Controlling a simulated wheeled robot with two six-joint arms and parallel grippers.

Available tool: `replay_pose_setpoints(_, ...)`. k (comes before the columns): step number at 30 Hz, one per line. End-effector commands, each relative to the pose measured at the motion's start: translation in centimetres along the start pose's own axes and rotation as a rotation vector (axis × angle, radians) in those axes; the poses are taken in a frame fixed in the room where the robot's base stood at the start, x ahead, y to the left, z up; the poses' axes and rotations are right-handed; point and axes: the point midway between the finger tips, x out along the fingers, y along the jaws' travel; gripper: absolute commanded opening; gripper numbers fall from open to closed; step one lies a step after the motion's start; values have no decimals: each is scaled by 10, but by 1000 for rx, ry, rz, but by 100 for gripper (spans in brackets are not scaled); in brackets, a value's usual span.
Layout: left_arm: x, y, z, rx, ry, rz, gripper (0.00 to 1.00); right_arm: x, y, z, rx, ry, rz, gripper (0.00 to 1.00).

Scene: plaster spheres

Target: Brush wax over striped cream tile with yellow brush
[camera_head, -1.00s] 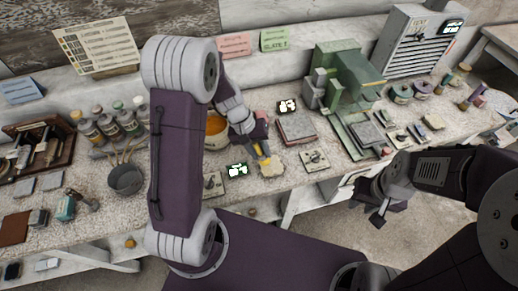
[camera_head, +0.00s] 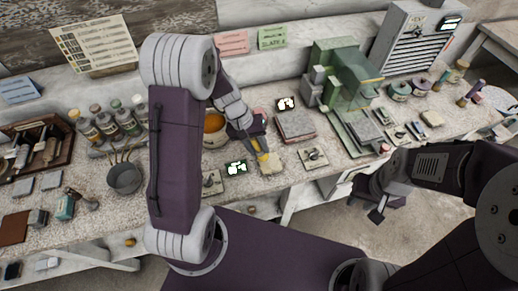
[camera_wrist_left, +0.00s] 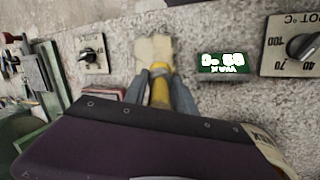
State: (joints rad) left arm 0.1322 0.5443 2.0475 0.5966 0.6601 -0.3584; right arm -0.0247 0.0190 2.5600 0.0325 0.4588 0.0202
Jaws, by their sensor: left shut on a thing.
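My left gripper (camera_head: 256,145) is shut on the yellow brush (camera_head: 263,157), held pointing down over the bench. The brush also shows in the left wrist view (camera_wrist_left: 160,90), between the fingers. The cream tile (camera_head: 271,166) lies flat at the brush's tip; it also shows in the left wrist view (camera_wrist_left: 153,48), partly covered by the brush. I cannot make out its stripes or whether the bristles touch it. A pot of orange wax (camera_head: 214,122) stands behind my left arm, partly hidden. My right gripper (camera_head: 377,212) hangs in front of the bench, away from the tile; its jaws are unclear.
A lit green display (camera_head: 236,168) and a dial plate (camera_head: 211,182) sit left of the tile. Another dial plate (camera_head: 313,158) and a stack of slabs (camera_head: 296,126) are to its right. A green machine (camera_head: 345,85) stands further right. A grey bowl (camera_head: 125,178) is at left.

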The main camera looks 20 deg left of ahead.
Motion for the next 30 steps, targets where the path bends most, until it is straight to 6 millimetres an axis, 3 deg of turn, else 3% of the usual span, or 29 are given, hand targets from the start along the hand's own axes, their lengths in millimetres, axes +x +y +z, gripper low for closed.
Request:
replay_pose_setpoints(4,-2,-3,-10,-1,-1,1,0,-4,0,0,0,0,0,31)
replay_pose_setpoints(11,-2,-3,-11,0,0,0,0,-3,0,0,0,0,0,31)
replay_pose_setpoints(21,-13,7,8,1,1,0,0,-10,0,-1,0,0,0,31)
replay_pose_setpoints(30,-6,5,8,0,0,0,0,-3,0,0,0,0,0,31)
